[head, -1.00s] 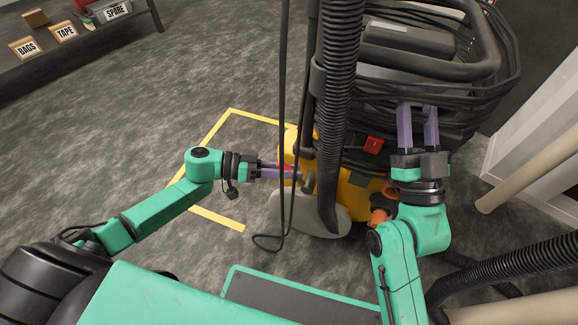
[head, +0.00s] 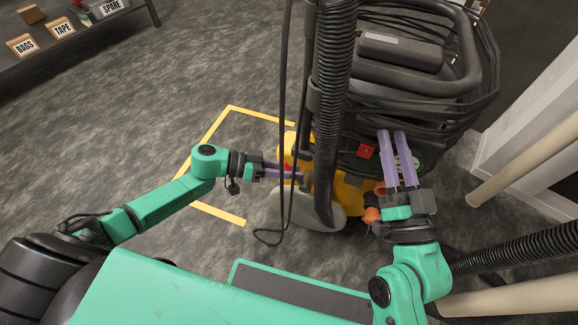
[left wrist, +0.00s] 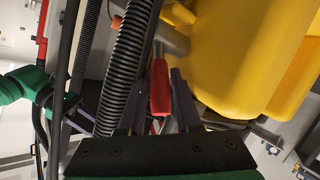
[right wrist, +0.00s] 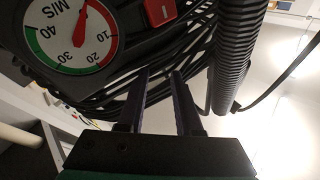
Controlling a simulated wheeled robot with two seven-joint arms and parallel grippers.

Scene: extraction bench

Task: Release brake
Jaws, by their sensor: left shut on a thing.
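The extraction machine has a yellow body (head: 349,195) and a dark upper part with coiled cable. A red lever (left wrist: 161,88) shows low on the machine in the left wrist view, beside the yellow body. My left gripper (head: 298,174) is shut on this lever; in the head view the lever is mostly hidden by the fingers and hoses. My right gripper (head: 392,135) is open and empty in front of the machine's upper part. In the right wrist view its fingers (right wrist: 160,72) stand apart below the cable coils, near a round gauge (right wrist: 70,35).
A red switch (head: 366,151) sits on the machine's front. A ribbed hose (head: 333,80) and a thin dark cable loop hang near my left gripper. Yellow floor tape (head: 215,135) marks an area at left. A shelf with labelled bins (head: 65,30) is at upper left; pale pipes are at right.

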